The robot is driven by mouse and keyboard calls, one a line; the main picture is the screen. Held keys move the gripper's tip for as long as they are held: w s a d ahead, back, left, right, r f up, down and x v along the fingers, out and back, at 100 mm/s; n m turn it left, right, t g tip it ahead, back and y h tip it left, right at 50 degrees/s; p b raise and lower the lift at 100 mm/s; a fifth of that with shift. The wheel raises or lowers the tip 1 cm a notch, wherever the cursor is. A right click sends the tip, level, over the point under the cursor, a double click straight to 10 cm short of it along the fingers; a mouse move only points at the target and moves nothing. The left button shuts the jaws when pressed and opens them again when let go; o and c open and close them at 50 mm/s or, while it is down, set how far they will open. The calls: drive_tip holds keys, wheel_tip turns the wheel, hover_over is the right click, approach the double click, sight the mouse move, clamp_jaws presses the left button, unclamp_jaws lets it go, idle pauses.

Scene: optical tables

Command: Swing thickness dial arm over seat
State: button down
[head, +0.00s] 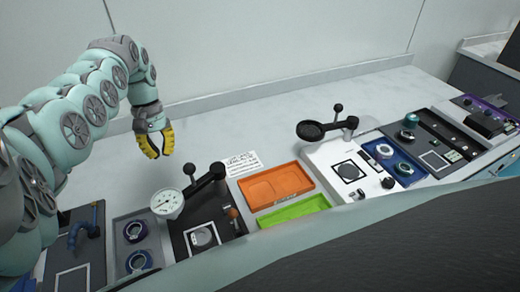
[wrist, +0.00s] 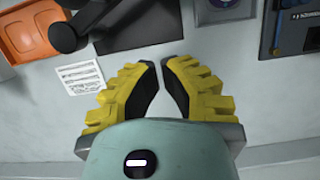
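The dial hangs to the left of the seat, a grey disc (head: 203,237) in a white-outlined square on a black base (head: 226,217). The dial is not over the disc. My gripper (head: 158,155), with yellow fingers, is above the bench behind the dial, apart from it. In the wrist view its fingers (wrist: 160,65) have a narrow gap with nothing between them. The wrist view shows the black post top (wrist: 62,38), but the dial is out of frame.
An orange tray (head: 276,187) and a green tray (head: 293,211) lie right of the gauge, with a paper card (head: 243,163) behind. A white station (head: 335,160) with a black swing arm stands further right. A grey ring plate (head: 137,231) lies left. The rear bench is clear.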

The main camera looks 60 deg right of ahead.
drive_tip(key=s+a+f+p, duration=0.3)
drive_tip(key=s+f+p, duration=0.1)
drive_tip(key=f+p, duration=0.1)
drive_tip(key=shift+s+p, duration=0.15)
drive_tip(key=shift+p, duration=0.45)
